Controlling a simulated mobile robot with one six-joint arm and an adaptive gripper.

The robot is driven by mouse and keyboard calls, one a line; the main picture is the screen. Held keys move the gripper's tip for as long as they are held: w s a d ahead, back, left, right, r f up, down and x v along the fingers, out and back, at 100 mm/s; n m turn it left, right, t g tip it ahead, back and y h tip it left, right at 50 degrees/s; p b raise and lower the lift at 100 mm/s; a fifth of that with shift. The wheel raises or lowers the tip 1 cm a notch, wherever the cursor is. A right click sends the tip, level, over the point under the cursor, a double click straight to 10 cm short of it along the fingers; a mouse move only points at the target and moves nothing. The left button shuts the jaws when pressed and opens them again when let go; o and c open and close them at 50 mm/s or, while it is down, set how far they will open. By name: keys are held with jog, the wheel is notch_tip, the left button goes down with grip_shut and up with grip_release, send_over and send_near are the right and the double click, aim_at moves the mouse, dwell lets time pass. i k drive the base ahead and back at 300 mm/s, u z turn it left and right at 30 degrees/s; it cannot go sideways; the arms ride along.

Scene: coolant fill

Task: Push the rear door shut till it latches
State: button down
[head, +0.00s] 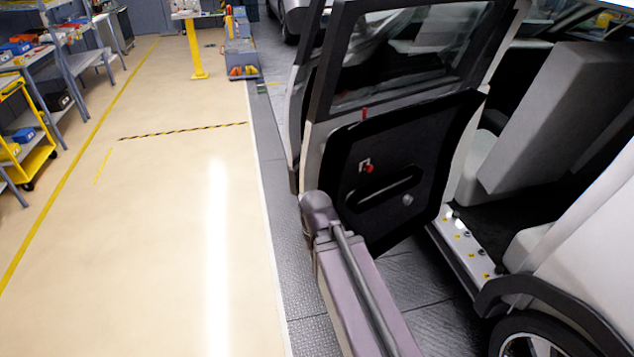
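The rear door (402,165) of the white car stands open, swung out from the body. Its dark inner trim panel faces me, with a red knob, a small switch plate and a dark armrest on it. The window glass (410,45) is above. The door opening shows a grey seat (560,115) and a sill (465,245) with small yellow marks. My arm reaches up from the bottom edge, and its bend overlaps the door's lower left edge in the picture. My gripper is not visible, and I cannot tell whether anything of mine touches the door.
The rear wheel (540,338) and dark arch are at the lower right. A clear beige floor aisle (180,200) runs along the left. Shelving (60,70) and a yellow cart (25,140) line the far left. A yellow post (194,50) and grey bin (241,60) stand farther back.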

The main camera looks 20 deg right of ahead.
aim_at(410, 137)
jog(key=z, duration=0.7)
jog(key=i, duration=0.6)
jog(key=z, duration=0.05)
jog(key=k, duration=0.6)
jog(key=u, duration=0.1)
